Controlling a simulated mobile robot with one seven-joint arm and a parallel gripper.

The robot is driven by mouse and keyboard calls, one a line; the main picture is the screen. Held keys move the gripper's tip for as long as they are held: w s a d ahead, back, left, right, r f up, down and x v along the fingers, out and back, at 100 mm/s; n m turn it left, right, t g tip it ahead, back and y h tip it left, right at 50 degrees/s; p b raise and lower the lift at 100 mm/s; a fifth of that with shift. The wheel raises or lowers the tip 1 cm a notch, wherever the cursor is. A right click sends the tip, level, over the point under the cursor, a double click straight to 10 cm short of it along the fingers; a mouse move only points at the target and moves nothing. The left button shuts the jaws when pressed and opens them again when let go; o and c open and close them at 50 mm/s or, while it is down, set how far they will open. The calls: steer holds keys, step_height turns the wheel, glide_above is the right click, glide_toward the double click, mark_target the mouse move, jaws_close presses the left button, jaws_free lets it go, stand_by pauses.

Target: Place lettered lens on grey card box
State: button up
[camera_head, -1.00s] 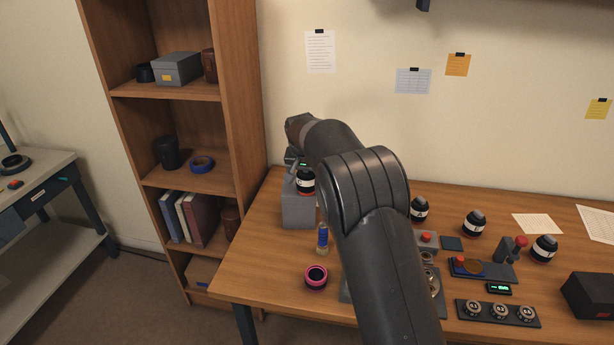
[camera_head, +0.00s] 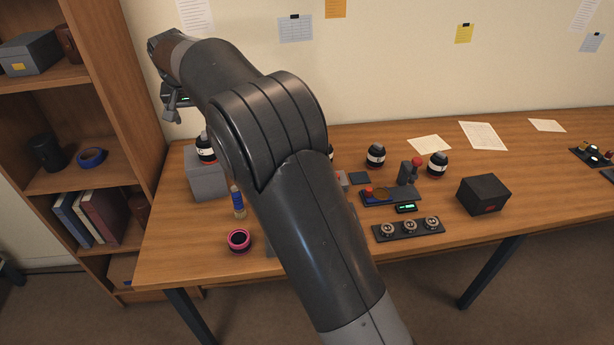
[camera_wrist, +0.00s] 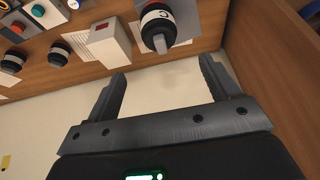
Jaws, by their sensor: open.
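A black lens with a white band (camera_head: 205,148) stands on a plain grey box (camera_head: 208,183) at the left end of the table. In the wrist view the lens (camera_wrist: 157,22) shows a letter like a C on its band, and the box (camera_wrist: 184,28) is under it. My gripper (camera_head: 171,113) is up and to the left of the lens, apart from it. In the wrist view its two fingers (camera_wrist: 162,72) are spread with nothing between them. My arm hides part of the table.
A wooden shelf at the left holds another grey box (camera_head: 30,54) with a yellow label. A glue-like bottle (camera_head: 238,202) and a pink-rimmed ring (camera_head: 239,240) stand near the grey box. More lenses (camera_head: 375,156), a black tray (camera_head: 408,229) and a dark box (camera_head: 484,194) are farther right.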

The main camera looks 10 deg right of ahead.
steer(key=s+d+r, duration=0.4)
steer(key=s+d, duration=0.5)
steer(key=d, duration=0.2)
steer(key=s+d+r, duration=0.5)
steer(key=s+d, duration=0.4)
steer(key=d, duration=0.2)
steer(key=s+d+f, duration=0.3)
steer(key=s, duration=0.4)
steer(key=s+d+f, duration=0.3)
steer(key=s, duration=0.5)
steer(key=s+d+f+t, duration=0.1)
steer(key=s+d+f, duration=0.2)
steer(key=s, duration=0.5)
steer(key=shift+s, duration=0.25)
